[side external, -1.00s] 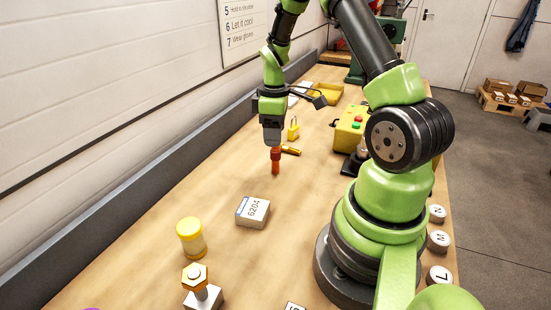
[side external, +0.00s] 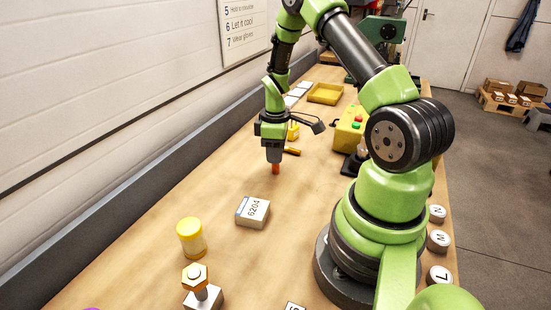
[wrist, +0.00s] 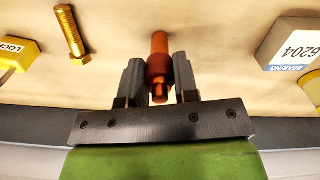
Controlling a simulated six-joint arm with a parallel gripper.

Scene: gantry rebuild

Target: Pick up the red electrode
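The red electrode (side external: 276,169) stands upright on the wooden bench, with only its lower red part showing below my gripper (side external: 275,160) in the side view. In the wrist view the electrode (wrist: 159,66) has a red collar and copper-coloured ends. It sits between the two grey fingers of my gripper (wrist: 159,80), one on each side. The fingers are very close to the collar. I cannot tell whether both touch it or a thin gap is left. The electrode's upper part is hidden by the gripper in the side view.
A brass bolt (wrist: 72,36) lies close by, with a yellow padlock (wrist: 14,56) beyond it. A box marked 6204 (side external: 253,212) stands on the other side, nearer the side camera. A yellow-lidded jar (side external: 191,238) is further along.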

